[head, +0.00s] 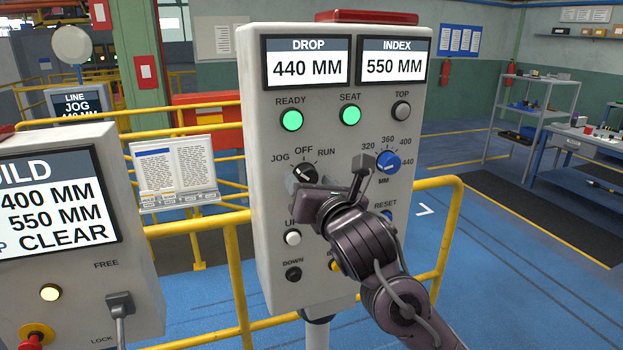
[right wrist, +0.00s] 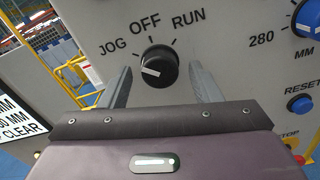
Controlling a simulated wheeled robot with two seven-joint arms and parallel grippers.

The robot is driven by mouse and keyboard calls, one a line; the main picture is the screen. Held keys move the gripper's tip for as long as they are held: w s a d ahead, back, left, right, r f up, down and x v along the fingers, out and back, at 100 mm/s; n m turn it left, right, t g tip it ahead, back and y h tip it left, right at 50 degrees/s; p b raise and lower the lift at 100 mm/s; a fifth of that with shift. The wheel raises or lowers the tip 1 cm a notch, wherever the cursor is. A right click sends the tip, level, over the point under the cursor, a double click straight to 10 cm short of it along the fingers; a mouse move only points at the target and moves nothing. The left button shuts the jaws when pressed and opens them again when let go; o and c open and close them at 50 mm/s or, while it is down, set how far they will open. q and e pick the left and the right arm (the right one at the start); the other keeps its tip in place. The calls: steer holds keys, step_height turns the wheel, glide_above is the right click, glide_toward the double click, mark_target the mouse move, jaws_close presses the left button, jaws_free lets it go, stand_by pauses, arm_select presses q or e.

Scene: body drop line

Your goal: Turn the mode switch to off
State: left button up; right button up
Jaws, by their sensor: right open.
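The mode switch (head: 303,173) is a round black knob on the grey control panel (head: 262,215), with JOG, OFF and RUN marked around its top. In the right wrist view the knob (right wrist: 158,66) shows a white pointer line on its left side, lying toward the JOG side rather than up at OFF. My right gripper (head: 328,188) is open in front of the panel. In the wrist view its two fingers stand left and right of the knob, with gaps on both sides. The gripper hides part of the panel below the switch. My left gripper is out of view.
A blue selector knob (head: 388,162) sits right of the switch, with a blue RESET button (right wrist: 300,104) below it. The white UP button (head: 293,238) and black DOWN button (head: 294,274) are below. A yellow rail (head: 449,230) runs behind the panel. Another panel (head: 80,275) stands left.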

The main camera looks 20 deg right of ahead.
steer(key=c, duration=1)
steer(key=shift+m, duration=0.4)
steer(key=m+b, duration=0.1)
steer(key=m, duration=0.2)
steer(key=shift+f+m, duration=0.1)
steer(key=shift+m, duration=0.3)
steer(key=m+b, duration=0.1)
steer(key=m, duration=0.4)
steer(key=shift+a, duration=0.1)
